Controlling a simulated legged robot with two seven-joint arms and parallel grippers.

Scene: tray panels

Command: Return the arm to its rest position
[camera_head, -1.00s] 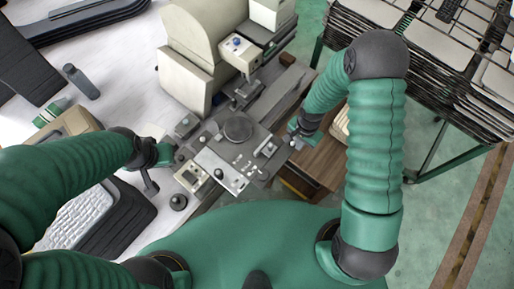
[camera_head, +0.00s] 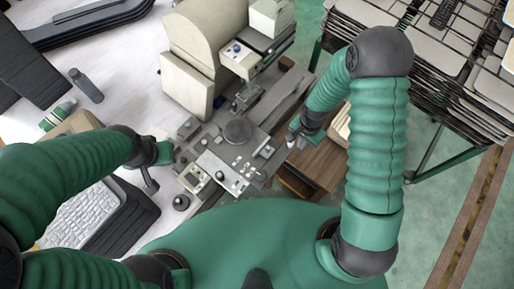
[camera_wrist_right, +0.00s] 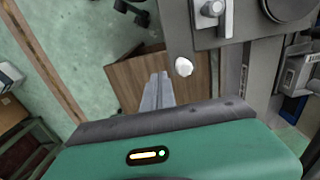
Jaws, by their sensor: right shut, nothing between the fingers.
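My right arm comes in from the right in the head view and bends down toward the machine. My right gripper (camera_head: 291,141) is beside the right edge of the machine's panel, above a wooden cabinet (camera_head: 322,164). In the right wrist view the fingers of my right gripper (camera_wrist_right: 158,88) are together, with nothing between them, over the wooden cabinet (camera_wrist_right: 128,78). My left gripper (camera_head: 150,180) is near the left side of the machine's panel; its fingers are too small to judge.
A grey machine (camera_head: 238,130) with knobs and levers stands between the grippers. A white worktop with a keyboard (camera_head: 80,215) and a grey bottle (camera_head: 86,85) is at left. A rack of tray panels (camera_head: 440,48) stands at upper right. Green floor (camera_head: 425,225) is clear at right.

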